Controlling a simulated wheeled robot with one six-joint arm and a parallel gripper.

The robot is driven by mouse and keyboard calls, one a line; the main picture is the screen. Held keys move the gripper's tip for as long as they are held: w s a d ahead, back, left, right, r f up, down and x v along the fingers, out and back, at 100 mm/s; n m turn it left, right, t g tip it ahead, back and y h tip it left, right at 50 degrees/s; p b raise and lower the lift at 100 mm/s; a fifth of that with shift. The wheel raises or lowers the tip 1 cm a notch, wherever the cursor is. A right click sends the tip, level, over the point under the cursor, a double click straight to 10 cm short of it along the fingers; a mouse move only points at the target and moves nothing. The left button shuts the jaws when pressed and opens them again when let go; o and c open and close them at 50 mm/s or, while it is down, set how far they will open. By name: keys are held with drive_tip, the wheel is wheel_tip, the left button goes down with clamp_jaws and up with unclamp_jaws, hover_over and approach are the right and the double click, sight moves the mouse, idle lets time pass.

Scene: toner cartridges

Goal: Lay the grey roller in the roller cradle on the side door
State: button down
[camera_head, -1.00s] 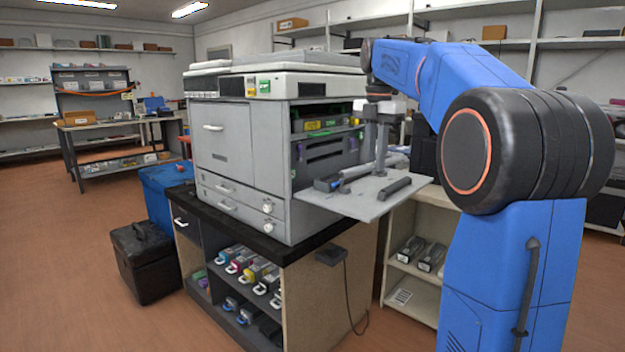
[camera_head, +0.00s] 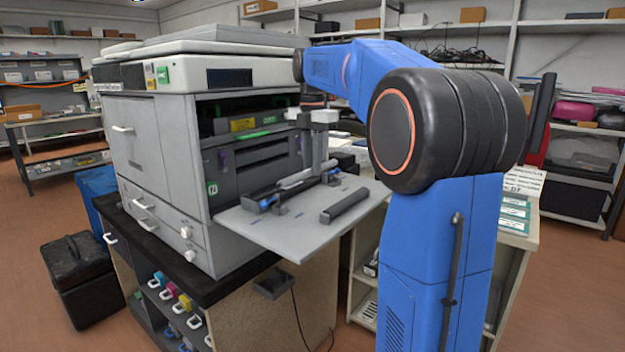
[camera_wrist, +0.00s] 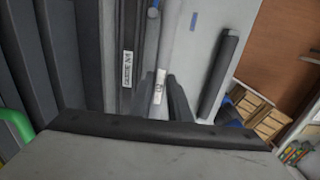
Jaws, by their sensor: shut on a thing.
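The printer's side door (camera_head: 285,238) is folded down flat as a grey shelf. A dark roller cradle (camera_head: 262,201) with blue parts sits on it beside the printer opening. My gripper (camera_head: 316,172) reaches down over the door and is shut on the light grey roller (camera_head: 297,180). The roller is at the cradle's near side; whether it touches the cradle is unclear. In the wrist view my gripper's dark fingers (camera_wrist: 176,100) are beside the pale, labelled roller (camera_wrist: 160,86). Part of the roller is hidden by the gripper.
A separate dark roller (camera_head: 345,205) lies on the door to the right, also in the wrist view (camera_wrist: 219,75). The printer (camera_head: 180,140) stands open at left on a dark-topped cabinet. A shelf unit (camera_head: 515,215) stands behind my arm. The door's front part is bare.

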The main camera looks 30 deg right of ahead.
drive_tip(key=shift+f, duration=2.15)
drive_tip(key=shift+s+f, duration=0.1)
drive_tip(key=shift+f, duration=0.5)
drive_tip(key=c, duration=1.7)
unclamp_jaws()
drive_tip(key=shift+o, duration=0.2)
wheel_tip(320, 180, up, 13)
drive_tip(key=shift+r, duration=0.1)
